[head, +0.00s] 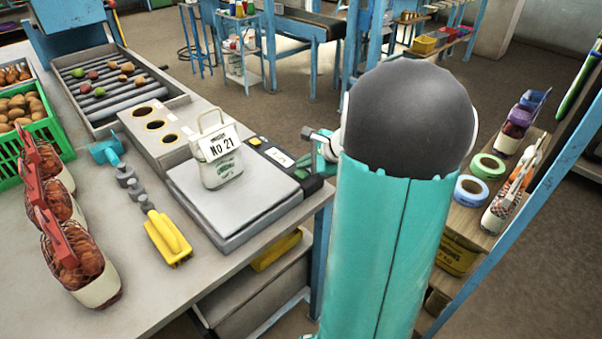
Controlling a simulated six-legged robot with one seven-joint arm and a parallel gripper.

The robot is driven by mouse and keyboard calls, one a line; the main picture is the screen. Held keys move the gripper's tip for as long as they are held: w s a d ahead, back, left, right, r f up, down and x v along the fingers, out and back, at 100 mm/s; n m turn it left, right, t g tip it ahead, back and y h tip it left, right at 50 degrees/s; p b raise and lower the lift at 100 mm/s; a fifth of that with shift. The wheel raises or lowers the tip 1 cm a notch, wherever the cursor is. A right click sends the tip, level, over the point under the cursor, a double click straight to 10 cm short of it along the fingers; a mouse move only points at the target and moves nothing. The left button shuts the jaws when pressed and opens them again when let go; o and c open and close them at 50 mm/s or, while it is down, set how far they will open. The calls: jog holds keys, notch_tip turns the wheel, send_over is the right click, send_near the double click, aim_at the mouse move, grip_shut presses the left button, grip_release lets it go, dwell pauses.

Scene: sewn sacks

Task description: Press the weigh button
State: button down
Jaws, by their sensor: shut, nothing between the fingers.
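The scale (252,215) stands on the grey bench with a flat light top plate. A dark control strip along its far right edge carries a pale display (279,157) and a small yellow button (255,141). I cannot read which control is the weigh button. A small white sack (221,160) with a "No 21" tag stands upright on the plate. My gripper (318,150) is shut and empty, close to the right end of the control strip. My teal arm hides much of it, and I cannot tell whether it touches the scale.
Left of the scale are a box with round holes (135,118), a yellow-handled tool (168,238), netted sacks (83,262) and a green crate (52,128). Rollers (105,92) lie behind. A shelf with tape rolls (487,167) stands right of my arm.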

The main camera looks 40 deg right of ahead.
aim_at(303, 175)
jog(key=shift+r, duration=2.5)
jog(key=shift+a+r, duration=0.1)
jog(key=shift+a, duration=0.2)
jog(key=s+a+r+n+g, duration=0.1)
jog(key=s+a+r+n, duration=0.1)
jog(key=a+n, duration=0.45)
jog(key=s+a+r+n+g, duration=0.2)
jog(key=s+a+n, duration=0.15)
jog(key=a, duration=0.65)
jog(key=s+a+r+n+g, duration=0.1)
jog(key=s+a+n, duration=0.1)
jog(key=a+n, duration=0.55)
jog(key=s+a+n+h, duration=0.2)
jog(key=s+a+n, duration=0.5)
jog(key=s, duration=0.1)
jog(key=shift+r+t, duration=0.3)
jog(key=shift+r, duration=0.05)
